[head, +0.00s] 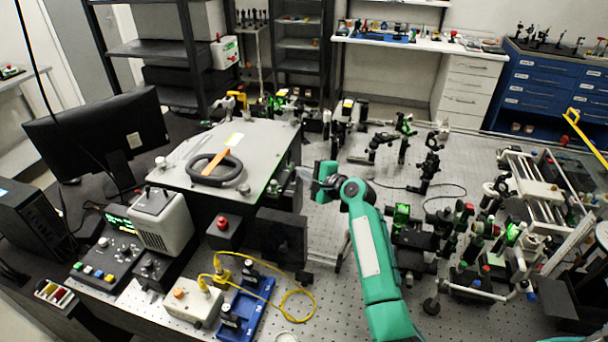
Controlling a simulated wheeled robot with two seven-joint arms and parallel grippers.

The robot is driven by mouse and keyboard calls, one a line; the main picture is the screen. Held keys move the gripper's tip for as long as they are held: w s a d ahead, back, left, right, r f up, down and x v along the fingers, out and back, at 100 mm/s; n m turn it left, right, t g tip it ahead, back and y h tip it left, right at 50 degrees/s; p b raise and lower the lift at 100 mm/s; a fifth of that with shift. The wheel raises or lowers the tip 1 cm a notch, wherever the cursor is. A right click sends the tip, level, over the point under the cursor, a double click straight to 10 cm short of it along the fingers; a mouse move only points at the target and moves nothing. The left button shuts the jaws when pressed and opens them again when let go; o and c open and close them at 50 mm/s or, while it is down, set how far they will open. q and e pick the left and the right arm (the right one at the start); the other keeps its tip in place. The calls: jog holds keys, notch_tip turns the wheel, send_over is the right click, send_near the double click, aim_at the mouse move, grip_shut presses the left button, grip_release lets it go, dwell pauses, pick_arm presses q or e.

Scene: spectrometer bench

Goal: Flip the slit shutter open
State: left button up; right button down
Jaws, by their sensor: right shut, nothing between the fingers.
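The spectrometer box (262,148), with a flat grey lid, stands left of centre on the bench. My right arm reaches up from the lower right, and its teal gripper (306,177) points left at the right-hand side of the box. The fingers are shut and look empty. They are close to the box's side; I cannot tell whether they touch it. I cannot make out the slit shutter or its position clearly; that side of the box is small, dark and partly behind the gripper. My left gripper is not in view.
A black looped cable (218,176) with an orange strip lies on the lid. Optics on posts (427,165) crowd the bench behind and right of my arm. A yellow cable (290,294) curls near a blue tray (247,310). The front bench strip (345,318) is mostly bare.

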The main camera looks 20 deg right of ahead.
jog(key=shift+s+n+b, duration=0.1)
jog(key=shift+n+b, duration=0.2)
jog(key=shift+b, duration=0.15)
